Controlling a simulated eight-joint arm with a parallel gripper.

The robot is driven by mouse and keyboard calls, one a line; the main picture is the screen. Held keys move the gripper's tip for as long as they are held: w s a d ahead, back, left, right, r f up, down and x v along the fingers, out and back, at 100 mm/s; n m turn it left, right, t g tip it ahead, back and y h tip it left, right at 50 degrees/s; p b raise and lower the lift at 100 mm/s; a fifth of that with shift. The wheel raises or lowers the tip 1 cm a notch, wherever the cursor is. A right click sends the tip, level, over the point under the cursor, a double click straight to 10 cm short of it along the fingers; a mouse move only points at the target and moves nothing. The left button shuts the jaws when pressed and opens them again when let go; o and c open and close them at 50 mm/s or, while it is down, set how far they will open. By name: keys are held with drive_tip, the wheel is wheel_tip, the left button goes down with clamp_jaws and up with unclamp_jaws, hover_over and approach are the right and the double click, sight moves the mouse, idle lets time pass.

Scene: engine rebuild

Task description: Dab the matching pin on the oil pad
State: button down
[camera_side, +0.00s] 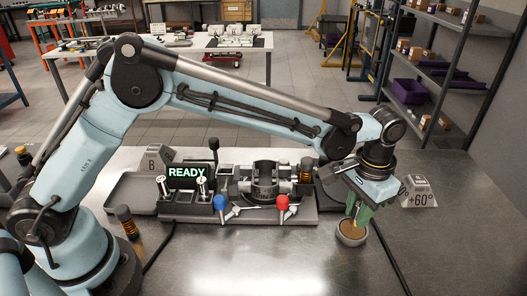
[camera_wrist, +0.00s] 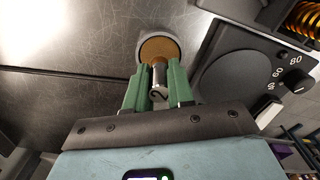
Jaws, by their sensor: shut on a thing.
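My gripper (camera_side: 356,217) points down over the oil pad (camera_side: 351,240), a brown pad in a small round grey cup on the bench. In the wrist view its green fingers (camera_wrist: 157,88) are shut on a short silver metal pin (camera_wrist: 159,76) with a dark mark on its near end. The far end of the pin overlaps the brown oil pad (camera_wrist: 158,47). Whether the pin touches the pad cannot be told. Two silver pins, one left (camera_side: 164,187) and one right (camera_side: 202,186), stand in a dark block under the READY display.
A fixture with a dark ring (camera_side: 265,181) and blue and red knobs stands left of the cup. A "+60°" sign (camera_side: 419,192) stands behind it at right. A dark unit with a numbered dial (camera_wrist: 243,78) is close to my gripper.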

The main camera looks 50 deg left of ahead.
drive_tip(key=shift+r, duration=2.2)
